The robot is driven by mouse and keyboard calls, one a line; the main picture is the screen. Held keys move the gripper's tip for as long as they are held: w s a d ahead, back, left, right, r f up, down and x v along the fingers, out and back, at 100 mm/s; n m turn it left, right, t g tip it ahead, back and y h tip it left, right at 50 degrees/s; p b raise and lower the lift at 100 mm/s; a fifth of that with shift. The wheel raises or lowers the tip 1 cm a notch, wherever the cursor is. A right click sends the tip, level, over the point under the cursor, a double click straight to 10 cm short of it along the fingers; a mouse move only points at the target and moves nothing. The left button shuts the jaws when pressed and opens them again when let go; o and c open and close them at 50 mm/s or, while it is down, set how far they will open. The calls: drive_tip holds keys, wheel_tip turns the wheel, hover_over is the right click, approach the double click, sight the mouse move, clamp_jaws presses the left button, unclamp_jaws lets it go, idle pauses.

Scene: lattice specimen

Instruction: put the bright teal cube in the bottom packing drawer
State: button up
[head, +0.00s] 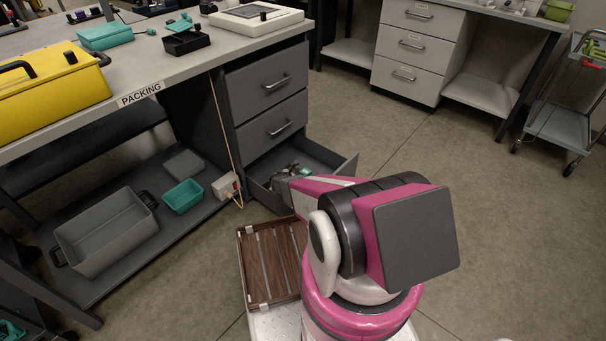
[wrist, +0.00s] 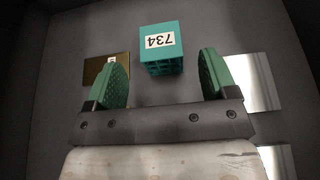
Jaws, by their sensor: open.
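The bright teal cube (wrist: 162,50) has a lattice side and a white label reading 734. In the wrist view it sits just beyond and between the two green fingers of my gripper (wrist: 163,62), with a visible gap on each side. My gripper is open and not touching the cube. In the head view my arm reaches into the pulled-out bottom packing drawer (head: 340,164), under two shut drawers. My arm hides part of that drawer. The dark grey surface under the cube looks like the drawer's floor; whether the cube rests on it is hard to tell.
A brass block (wrist: 98,71) lies left of the cube and silver plates (wrist: 256,82) lie to the right. The packing bench (head: 205,70) carries a yellow case (head: 50,95). A wooden slatted tray (head: 272,262) is beside my arm. Open floor lies to the right.

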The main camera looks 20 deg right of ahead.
drive_tip(key=s+r+m+g+y, duration=0.1)
drive_tip(key=s+r+m+g, duration=0.2)
drive_tip(key=s+r+m, duration=0.6)
drive_tip(key=s+r+m+g+y, duration=0.25)
drive_tip(key=s+r+m, duration=0.25)
drive_tip(key=r, duration=0.8)
drive_tip(key=s+a+r+m+g+y, duration=0.1)
drive_tip(key=s+a+r+m+y, duration=0.3)
drive_tip(key=s+r, duration=0.4)
drive_tip(key=s+a+r+m+g+y, duration=0.1)
drive_tip(key=s+a+r+m+y, duration=0.2)
drive_tip(key=s+a+r+m, duration=0.3)
wheel_tip(320, 180, up, 4)
drive_tip(key=shift+s+f+m+y, duration=0.15)
drive_tip(key=shift+s+m+y, duration=0.25)
drive_tip(key=shift+s, duration=0.45)
drive_tip(key=shift+a, duration=0.1)
